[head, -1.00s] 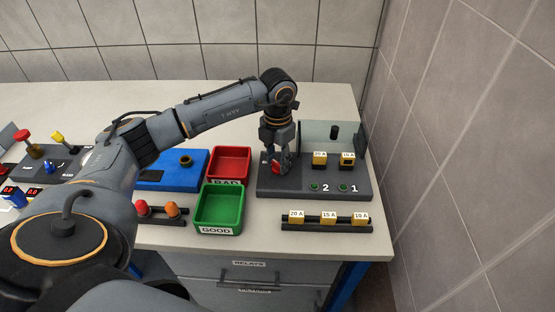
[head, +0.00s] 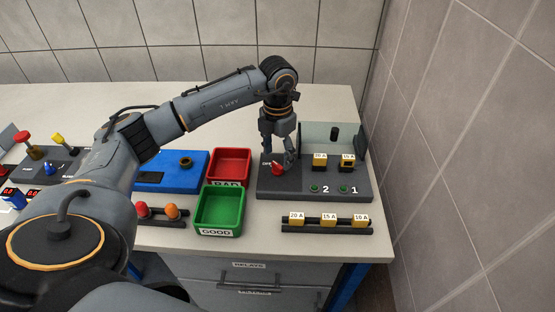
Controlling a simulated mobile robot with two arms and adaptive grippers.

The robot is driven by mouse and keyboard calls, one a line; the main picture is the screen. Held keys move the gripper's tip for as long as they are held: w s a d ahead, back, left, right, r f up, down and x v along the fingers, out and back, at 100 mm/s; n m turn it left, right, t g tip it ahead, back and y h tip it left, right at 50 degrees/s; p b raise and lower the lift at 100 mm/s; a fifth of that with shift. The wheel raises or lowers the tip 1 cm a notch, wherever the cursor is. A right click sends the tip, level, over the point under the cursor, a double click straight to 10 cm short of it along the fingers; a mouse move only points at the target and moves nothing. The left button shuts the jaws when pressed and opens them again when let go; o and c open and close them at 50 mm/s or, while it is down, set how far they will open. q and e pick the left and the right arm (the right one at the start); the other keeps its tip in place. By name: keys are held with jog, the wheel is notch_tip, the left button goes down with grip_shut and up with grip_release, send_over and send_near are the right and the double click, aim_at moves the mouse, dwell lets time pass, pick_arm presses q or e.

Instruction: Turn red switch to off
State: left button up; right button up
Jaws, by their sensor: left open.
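The red switch (head: 278,169) sits on the left part of the dark grey panel (head: 290,189) at the right of the bench. Its red handle shows just below my left gripper. My left gripper (head: 279,157) points down over the switch, its fingers apart and close above and behind the handle. I cannot tell whether a finger touches the handle. A small label at the switch's upper left is too small and partly covered to read fully. My right gripper is not in view.
Two yellow relays (head: 320,160) and green lamps stand on the panel right of the switch. A relay rack (head: 327,226) lies in front. Red (head: 229,162) and green (head: 219,208) bins are to the left. A tiled wall closes the right side.

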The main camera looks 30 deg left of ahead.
aim_at(277, 165)
pick_arm(q)
notch_tip(277, 165, up, 9)
dwell(0.3)
dwell(0.5)
